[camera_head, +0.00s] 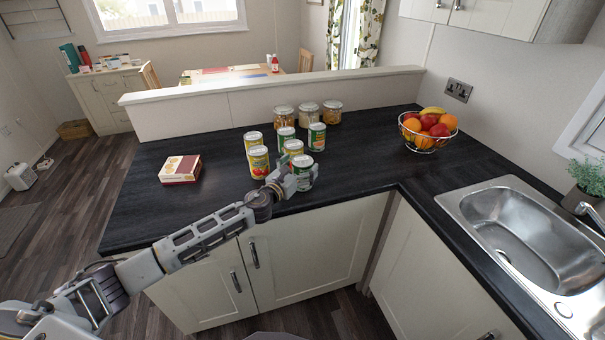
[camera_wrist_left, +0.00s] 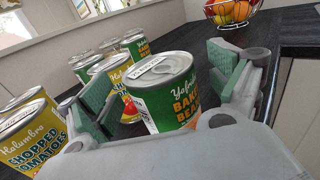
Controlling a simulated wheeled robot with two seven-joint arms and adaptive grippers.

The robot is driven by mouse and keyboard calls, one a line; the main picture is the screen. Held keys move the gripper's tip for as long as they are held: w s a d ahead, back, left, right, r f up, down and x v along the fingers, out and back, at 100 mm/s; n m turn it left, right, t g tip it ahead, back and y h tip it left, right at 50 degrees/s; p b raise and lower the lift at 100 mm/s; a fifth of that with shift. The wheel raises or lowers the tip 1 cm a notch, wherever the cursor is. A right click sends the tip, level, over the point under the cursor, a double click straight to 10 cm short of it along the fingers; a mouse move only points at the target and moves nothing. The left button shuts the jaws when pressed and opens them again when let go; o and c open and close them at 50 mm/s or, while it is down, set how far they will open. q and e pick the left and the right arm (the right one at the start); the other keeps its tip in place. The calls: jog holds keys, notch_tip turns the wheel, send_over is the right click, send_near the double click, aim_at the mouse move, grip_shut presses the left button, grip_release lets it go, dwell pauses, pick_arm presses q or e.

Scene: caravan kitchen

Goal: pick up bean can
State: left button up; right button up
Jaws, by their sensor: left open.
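My left gripper (camera_wrist_left: 168,100) is open, with one green-padded finger on each side of this can. Gaps show between the pads and the can, and I see no grip on it. In the head view the left gripper (camera_head: 292,178) reaches the can (camera_head: 303,161) from the front and hides its lower part. A yellow chopped tomatoes can (camera_head: 258,162) stands to its left. My right gripper is not in view.
Several more yellow and green cans (camera_head: 317,137) stand close behind. Glass jars (camera_head: 308,114) stand near the low wall. The counter between box and cans is clear.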

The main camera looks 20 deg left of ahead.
pick_arm(q)
jog(key=shift+x, duration=0.8)
jog(key=shift+r, duration=0.1)
jog(key=c, duration=1.5)
